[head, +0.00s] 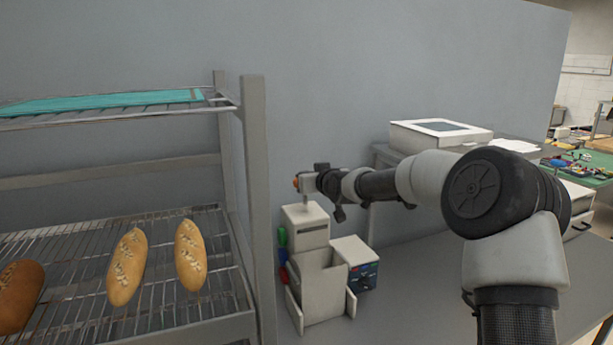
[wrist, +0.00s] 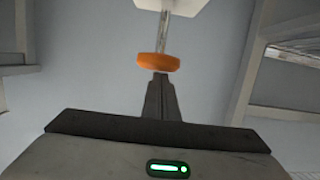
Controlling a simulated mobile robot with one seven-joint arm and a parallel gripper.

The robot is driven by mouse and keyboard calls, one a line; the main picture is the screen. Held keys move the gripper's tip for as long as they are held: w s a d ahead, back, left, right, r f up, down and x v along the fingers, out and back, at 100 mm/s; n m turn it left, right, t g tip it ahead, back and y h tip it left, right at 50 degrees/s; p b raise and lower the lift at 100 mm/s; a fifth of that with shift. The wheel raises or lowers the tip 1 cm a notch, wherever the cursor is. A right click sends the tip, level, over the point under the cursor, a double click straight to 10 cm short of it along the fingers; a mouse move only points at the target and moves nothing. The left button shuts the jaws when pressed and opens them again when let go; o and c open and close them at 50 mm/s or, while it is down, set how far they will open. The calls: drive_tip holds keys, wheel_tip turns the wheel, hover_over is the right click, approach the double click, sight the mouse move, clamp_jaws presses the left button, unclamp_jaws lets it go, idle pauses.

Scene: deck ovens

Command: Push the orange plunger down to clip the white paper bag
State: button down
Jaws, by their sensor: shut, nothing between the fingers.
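In the wrist view the orange knob (wrist: 158,62) sits on a thin metal shaft that runs to the white machine top (wrist: 172,4). The knob stands clear of the machine, with the shaft showing. My gripper (head: 304,181) is shut and empty at the knob. Its closed fingertips (wrist: 160,77) meet the knob's edge in the wrist view; I cannot tell if they touch. I cannot clearly make out the white paper bag from the machine's pale lower parts.
A wire rack (head: 254,200) with several loaves stands close on the left. A white box (head: 440,133) stands on a shelf behind my arm. The grey counter (head: 420,290) is clear at right.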

wheel_tip(320, 180, down, 7)
drive_tip(key=b, duration=0.6)
drive_tip(key=shift+r, duration=0.1)
wheel_tip(320, 180, up, 4)
drive_tip(key=shift+a+r+p, duration=0.1)
drive_tip(key=shift+p, duration=0.4)
drive_tip(key=b+v, duration=0.1)
drive_tip(key=v, duration=0.9)
drive_tip(key=shift+r, duration=0.2)
drive_tip(key=shift+s, duration=0.1)
